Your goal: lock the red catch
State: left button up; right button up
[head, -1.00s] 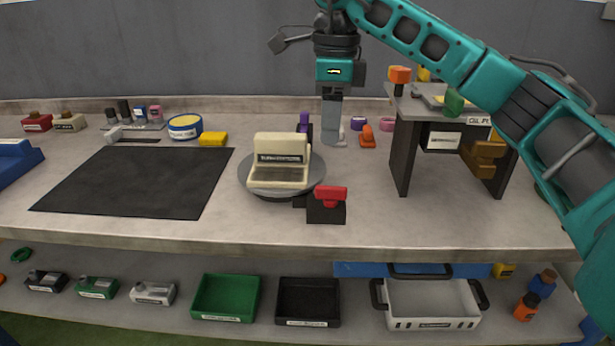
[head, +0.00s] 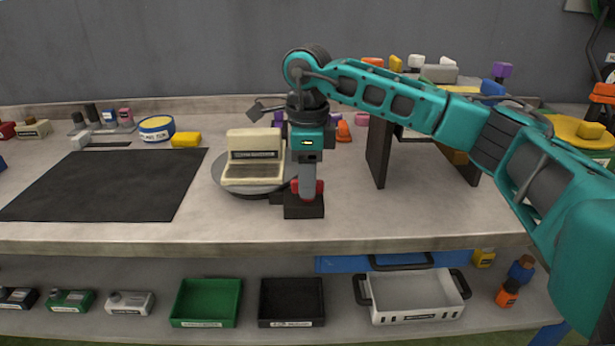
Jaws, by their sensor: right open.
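The red catch (head: 319,188) sits on a black block (head: 304,209) at the front right of the round grey turntable (head: 222,183). A cream box-like piece (head: 253,175) with a dark label stands on the turntable. My left gripper is not in view.
A dark mat (head: 105,185) lies left of the turntable. A dark-legged stand (head: 379,155) is to the right, behind my right arm. Green (head: 206,300) and black (head: 291,300) trays and a white crate (head: 412,298) are on the lower shelf. The bench front is clear.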

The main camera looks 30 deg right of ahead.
grip_shut()
dwell(0.4)
